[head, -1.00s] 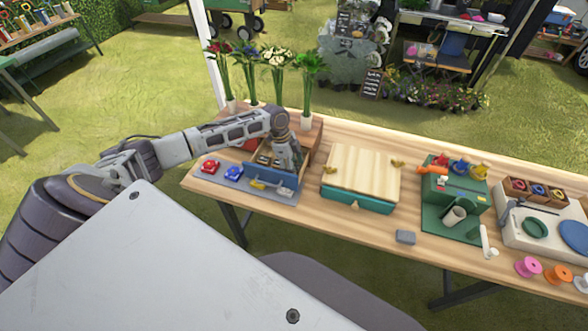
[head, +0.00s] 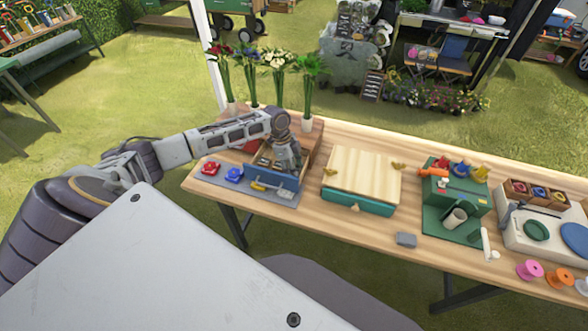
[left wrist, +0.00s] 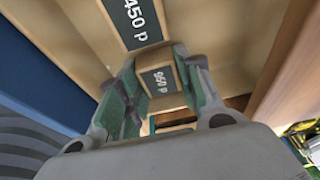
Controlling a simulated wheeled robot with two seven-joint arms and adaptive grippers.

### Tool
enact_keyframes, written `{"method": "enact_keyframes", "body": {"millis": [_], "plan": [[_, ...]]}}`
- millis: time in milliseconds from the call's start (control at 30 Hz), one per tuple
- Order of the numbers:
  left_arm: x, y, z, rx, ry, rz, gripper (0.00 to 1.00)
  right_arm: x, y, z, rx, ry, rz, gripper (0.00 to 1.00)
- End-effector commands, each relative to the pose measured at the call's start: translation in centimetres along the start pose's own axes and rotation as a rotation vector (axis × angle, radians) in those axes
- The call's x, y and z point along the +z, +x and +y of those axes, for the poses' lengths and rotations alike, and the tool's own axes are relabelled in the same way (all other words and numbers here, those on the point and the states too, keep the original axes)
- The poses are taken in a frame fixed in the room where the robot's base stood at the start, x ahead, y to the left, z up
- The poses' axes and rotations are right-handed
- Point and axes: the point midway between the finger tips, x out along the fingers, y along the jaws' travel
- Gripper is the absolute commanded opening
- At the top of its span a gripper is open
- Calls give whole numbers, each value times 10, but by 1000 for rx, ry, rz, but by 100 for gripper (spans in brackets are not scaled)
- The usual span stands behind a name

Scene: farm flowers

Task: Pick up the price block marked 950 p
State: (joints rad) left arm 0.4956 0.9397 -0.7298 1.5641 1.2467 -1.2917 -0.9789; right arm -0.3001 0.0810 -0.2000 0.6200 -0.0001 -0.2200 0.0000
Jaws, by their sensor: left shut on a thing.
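The price block marked 950 p (left wrist: 158,81) is a small wooden block with a dark label. It sits between the fingers of my left gripper (left wrist: 155,75) in the left wrist view, and the fingers are shut on it. Another price block, marked 450 p (left wrist: 135,18), lies just beyond the fingertips. Both are within the wooden box with a blue front (head: 272,180) on the table. In the head view my left gripper (head: 278,168) reaches down into this box from above, and the held block is hidden there. My right gripper is not in view.
Red (head: 210,168) and blue (head: 233,174) pieces lie left of the box on a grey mat. Vases of flowers (head: 307,125) stand behind it. A wooden-lidded green case (head: 360,172) stands to the right, with a grey block (head: 405,240) in front.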

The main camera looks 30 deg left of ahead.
Motion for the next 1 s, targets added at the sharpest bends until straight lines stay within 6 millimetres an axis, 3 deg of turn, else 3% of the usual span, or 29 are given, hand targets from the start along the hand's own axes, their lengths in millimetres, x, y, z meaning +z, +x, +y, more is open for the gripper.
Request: {"method": "enact_keyframes", "body": {"millis": [267, 700, 1000], "plan": [[-6, -21, -1, -3, 1, 0, 19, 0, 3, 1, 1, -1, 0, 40], [-22, -81, -1, -2, 0, 1, 19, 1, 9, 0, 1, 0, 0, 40], [-26, -95, 0, -1, 0, 0, 19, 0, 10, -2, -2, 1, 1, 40]]}}
